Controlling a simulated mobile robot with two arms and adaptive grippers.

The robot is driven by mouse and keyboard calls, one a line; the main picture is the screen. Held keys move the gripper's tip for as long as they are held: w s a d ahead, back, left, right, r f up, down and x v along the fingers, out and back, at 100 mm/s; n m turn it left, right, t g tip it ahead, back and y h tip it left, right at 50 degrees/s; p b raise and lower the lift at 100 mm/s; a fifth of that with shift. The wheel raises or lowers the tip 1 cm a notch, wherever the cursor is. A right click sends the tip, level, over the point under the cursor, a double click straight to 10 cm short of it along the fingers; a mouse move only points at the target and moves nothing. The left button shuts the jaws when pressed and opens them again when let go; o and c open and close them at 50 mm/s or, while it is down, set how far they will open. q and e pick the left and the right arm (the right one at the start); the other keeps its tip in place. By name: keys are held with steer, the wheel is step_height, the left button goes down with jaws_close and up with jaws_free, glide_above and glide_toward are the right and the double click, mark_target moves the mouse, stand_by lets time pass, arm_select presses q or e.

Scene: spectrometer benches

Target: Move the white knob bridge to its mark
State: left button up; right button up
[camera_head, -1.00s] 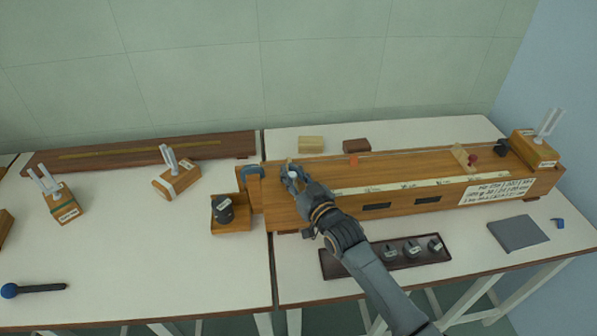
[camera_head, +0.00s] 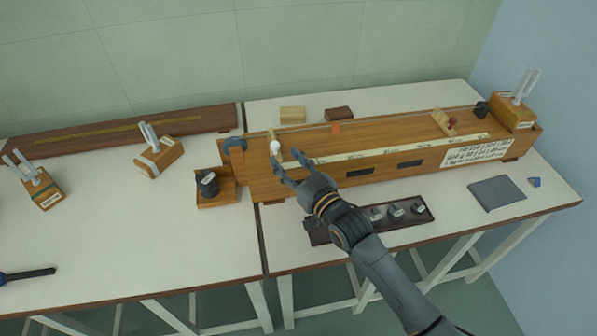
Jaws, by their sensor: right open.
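The white knob bridge (camera_head: 275,148) stands upright on the top of the long wooden sonometer box (camera_head: 380,144), near its left end. Its round white knob faces me. My right gripper (camera_head: 287,167) is open, its two fingers spread just in front of and to the right of the knob, apart from it. A pale scale strip (camera_head: 400,151) runs along the box top. My left gripper is not in view.
A dark tray (camera_head: 418,213) with several weights lies in front, partly behind my right arm. Tuning forks on blocks (camera_head: 160,153) stand left. A grey cloth (camera_head: 497,193) lies at right.

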steer(key=v, duration=0.5)
steer(key=shift+s, duration=0.1)
stand_by(0.3)
